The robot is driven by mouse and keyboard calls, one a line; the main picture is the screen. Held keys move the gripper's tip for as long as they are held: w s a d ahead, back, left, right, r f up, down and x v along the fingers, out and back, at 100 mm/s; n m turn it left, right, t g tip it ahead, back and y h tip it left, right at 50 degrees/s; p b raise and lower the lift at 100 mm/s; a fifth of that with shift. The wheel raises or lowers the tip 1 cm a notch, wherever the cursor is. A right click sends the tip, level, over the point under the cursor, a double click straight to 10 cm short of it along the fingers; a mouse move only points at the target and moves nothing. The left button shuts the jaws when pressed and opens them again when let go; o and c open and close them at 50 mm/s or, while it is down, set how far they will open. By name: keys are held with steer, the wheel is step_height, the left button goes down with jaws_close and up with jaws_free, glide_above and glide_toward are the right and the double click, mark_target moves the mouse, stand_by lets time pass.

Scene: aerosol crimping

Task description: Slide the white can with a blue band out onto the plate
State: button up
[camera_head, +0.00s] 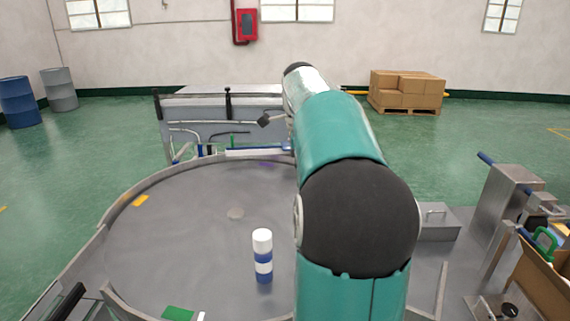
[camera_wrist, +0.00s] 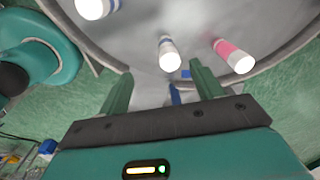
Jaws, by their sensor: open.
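In the wrist view a white can with a blue band (camera_wrist: 167,52) stands on the grey round table, just beyond the gap between my fingers. Another white can with blue (camera_wrist: 97,7) is cut off at the top left, and a white-and-pink can (camera_wrist: 233,57) is to the right. My gripper (camera_wrist: 160,80) is open, with nothing between its fingers. In the head view one white-and-blue banded can (camera_head: 263,256) stands upright on the round table (camera_head: 180,240); I cannot tell which wrist-view can it is. My arm hides the gripper there. I cannot clearly identify the plate.
A raised rim (camera_head: 113,218) borders the round table. A grey bench-like frame (camera_head: 215,115) stands behind it. A metal box (camera_head: 438,222), metal fixtures (camera_head: 510,205) and an open carton (camera_head: 545,280) are at the right. The table's left half is mostly clear.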

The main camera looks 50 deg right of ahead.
steer(key=d, duration=0.1)
steer(key=s+d+m, duration=0.1)
steer(key=d+m, duration=0.1)
steer(key=d, duration=0.1)
steer(key=shift+s, duration=0.4)
steer(key=shift+d+f, duration=0.1)
step_height(320, 180, down, 14)
steer(key=shift+r, duration=0.1)
